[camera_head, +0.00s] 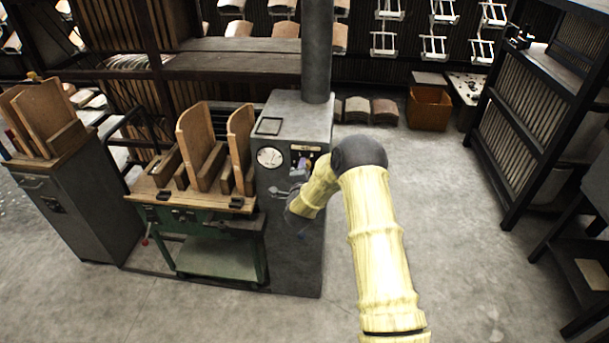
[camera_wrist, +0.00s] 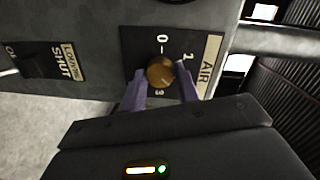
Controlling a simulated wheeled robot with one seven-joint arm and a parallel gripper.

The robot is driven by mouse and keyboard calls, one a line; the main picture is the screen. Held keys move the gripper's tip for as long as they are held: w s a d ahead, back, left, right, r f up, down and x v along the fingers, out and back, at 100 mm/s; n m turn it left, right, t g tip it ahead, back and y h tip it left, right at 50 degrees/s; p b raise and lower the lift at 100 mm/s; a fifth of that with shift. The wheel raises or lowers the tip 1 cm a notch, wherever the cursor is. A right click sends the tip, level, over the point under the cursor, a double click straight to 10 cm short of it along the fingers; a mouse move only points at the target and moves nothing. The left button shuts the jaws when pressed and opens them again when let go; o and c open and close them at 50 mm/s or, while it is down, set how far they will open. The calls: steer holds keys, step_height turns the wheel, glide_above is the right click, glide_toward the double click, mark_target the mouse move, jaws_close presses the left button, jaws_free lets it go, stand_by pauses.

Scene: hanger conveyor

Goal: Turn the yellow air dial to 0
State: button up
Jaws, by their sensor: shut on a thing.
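The yellow air dial (camera_wrist: 161,72) is a small round amber knob on a dark plate (camera_wrist: 137,43) of the grey cabinet. White marks 0, 1 and 3 show around it, and a pale AIR label (camera_wrist: 209,62) is beside them. The area between 1 and 3 is behind a finger. I cannot clearly tell which mark the dial points to. My gripper (camera_wrist: 160,84) has its two purple fingers on either side of the dial, shut on it. In the head view my yellow-sleeved arm reaches the cabinet's front, and the dial cannot be made out.
The grey cabinet (camera_head: 294,118) carries a round white gauge (camera_head: 270,157) and a vertical pipe (camera_head: 317,50). A LOADING SHUT label (camera_wrist: 64,62) is left of the dial plate. A green bench (camera_head: 220,257) with wooden boards adjoins the cabinet. Floor to the right (camera_head: 460,220) is clear.

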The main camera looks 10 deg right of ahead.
steer(key=n+h+b, duration=0.1)
steer(key=n, duration=0.7)
steer(key=n+b, duration=0.2)
steer(key=n, duration=0.6)
steer(key=n+h+b, duration=0.1)
steer(key=n+b, duration=0.1)
steer(key=n, duration=0.6)
steer(key=shift+f+h, duration=0.3)
steer(key=shift+f, duration=0.05)
steer(key=shift+n, duration=0.3)
steer(key=o, duration=1)
steer(key=shift+c, duration=0.2)
steer(key=shift+r, duration=0.1)
